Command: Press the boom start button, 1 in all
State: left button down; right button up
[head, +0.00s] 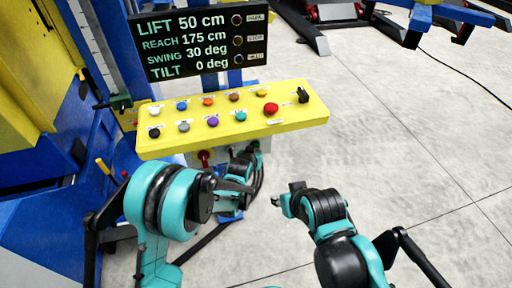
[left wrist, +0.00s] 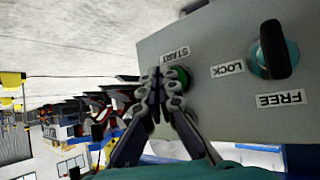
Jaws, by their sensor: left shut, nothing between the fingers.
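A green button (left wrist: 186,76) sits on the face of a grey box (left wrist: 220,115) in the left wrist view, beside a START label (left wrist: 174,54). My left gripper (left wrist: 165,80) is shut and empty, with its fingertips at the button and covering part of it. I cannot tell whether they touch it or whether it is pushed in. In the head view my left gripper (head: 250,163) is below the yellow panel, and the green button is hidden there. My right arm ends right of it, and its fingers are not clear.
A black selector knob (left wrist: 273,48) with LOCK and FREE labels is on the same box. The yellow panel (head: 290,118) carries several coloured buttons and a red button (head: 271,109). A display (head: 196,42) stands behind it.

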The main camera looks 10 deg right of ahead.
pick_arm(q)
jog(key=shift+w, duration=0.5)
dwell(0.6)
jog(key=shift+s, duration=0.9)
jog(key=s, duration=0.5)
jog(key=shift+d, duration=0.1)
dwell(0.9)
